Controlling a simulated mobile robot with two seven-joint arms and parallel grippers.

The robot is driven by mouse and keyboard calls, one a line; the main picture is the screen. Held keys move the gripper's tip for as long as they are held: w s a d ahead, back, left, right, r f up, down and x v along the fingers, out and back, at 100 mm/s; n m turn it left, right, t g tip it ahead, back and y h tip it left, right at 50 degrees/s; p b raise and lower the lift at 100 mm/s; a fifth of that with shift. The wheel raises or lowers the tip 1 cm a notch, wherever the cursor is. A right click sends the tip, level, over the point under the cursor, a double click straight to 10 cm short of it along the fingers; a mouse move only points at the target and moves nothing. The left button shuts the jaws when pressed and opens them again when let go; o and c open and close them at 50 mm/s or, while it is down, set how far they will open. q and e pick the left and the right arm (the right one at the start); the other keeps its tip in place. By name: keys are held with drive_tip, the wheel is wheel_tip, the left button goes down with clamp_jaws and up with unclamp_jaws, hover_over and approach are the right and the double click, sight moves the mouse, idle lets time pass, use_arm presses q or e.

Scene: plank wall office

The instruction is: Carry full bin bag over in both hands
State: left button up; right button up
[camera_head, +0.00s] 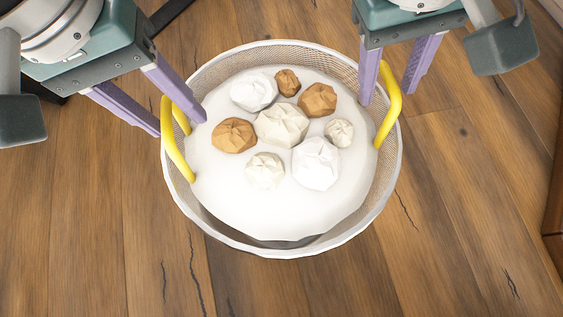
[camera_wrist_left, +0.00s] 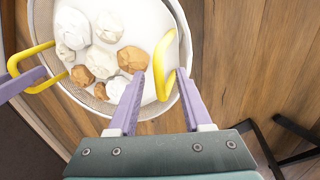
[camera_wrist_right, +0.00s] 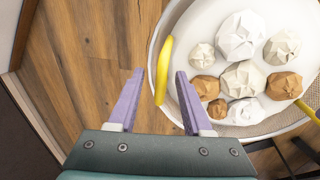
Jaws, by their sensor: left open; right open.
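The full bin bag (camera_head: 235,200) is white, with several crumpled white, cream and brown paper balls on top. It sits inside a round pale mesh bin (camera_head: 390,190). A yellow handle (camera_head: 178,150) stands at its left side and another yellow handle (camera_head: 391,105) at its right. My left gripper (camera_head: 181,122) is open at the left handle, which shows between its fingers in the left wrist view (camera_wrist_left: 162,65). My right gripper (camera_head: 388,95) is open at the right handle, which shows between its fingers in the right wrist view (camera_wrist_right: 163,70). Neither gripper is closed on a handle.
The bin stands on a brown plank floor (camera_head: 90,230), clear in front and to both sides. A brown wooden edge (camera_head: 554,200) stands at the far right. Dark thin legs or bars (camera_wrist_left: 285,140) show at the right of the left wrist view.

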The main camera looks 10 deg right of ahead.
use_arm(q)
clamp_jaws()
use_arm(e)
clamp_jaws()
use_arm(q)
drive_tip(key=shift+r, duration=0.15)
use_arm(e)
drive_tip(key=shift+r, duration=0.1)
idle(0.9)
